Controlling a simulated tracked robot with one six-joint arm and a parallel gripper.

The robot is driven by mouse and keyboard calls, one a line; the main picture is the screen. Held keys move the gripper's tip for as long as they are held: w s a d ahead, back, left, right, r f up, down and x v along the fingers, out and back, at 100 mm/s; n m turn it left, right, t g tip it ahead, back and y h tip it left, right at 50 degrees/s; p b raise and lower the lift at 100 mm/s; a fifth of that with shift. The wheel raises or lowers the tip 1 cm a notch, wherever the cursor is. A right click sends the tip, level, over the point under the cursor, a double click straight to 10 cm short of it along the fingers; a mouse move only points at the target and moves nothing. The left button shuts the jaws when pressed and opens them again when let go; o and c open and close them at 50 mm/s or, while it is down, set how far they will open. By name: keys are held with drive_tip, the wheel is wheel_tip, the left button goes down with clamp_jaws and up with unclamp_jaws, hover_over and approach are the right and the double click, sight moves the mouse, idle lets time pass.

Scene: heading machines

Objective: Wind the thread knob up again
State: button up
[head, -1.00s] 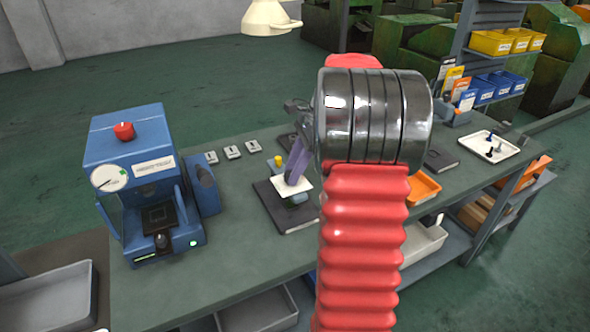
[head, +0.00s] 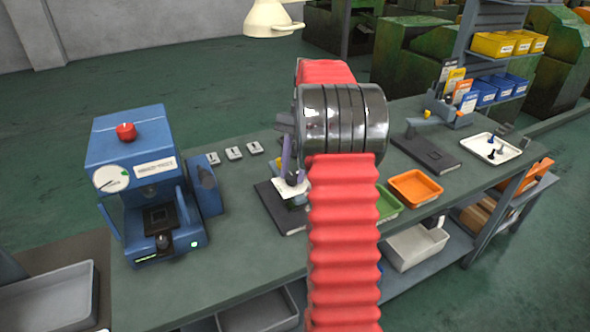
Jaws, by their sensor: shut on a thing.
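My gripper (head: 288,172) has pale purple fingers pointing down at the left stand, partly covered by my own wrist. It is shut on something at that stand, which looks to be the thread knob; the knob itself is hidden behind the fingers. The stand has a flat dark base (head: 279,213) and a small white plate (head: 290,189) next to the fingertips. A similar stand (head: 428,152) with a yellow knob (head: 427,114) is farther right on the grey-green bench.
A blue machine with a red knob (head: 126,132) stands at the left, with several small grey blocks (head: 233,153) beside it. An orange tray (head: 415,188), a green tray (head: 388,210) and a white tray with pins (head: 490,149) lie to the right. A lamp (head: 271,18) hangs above.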

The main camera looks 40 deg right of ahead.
drive_tip(key=shift+a+n+g, duration=0.1)
drive_tip(key=shift+n+g, duration=0.2)
drive_tip(key=shift+n, duration=0.3)
drive_tip(key=shift+f, duration=0.1)
drive_tip(key=o, duration=1.1)
drive_tip(key=shift+c, duration=0.2)
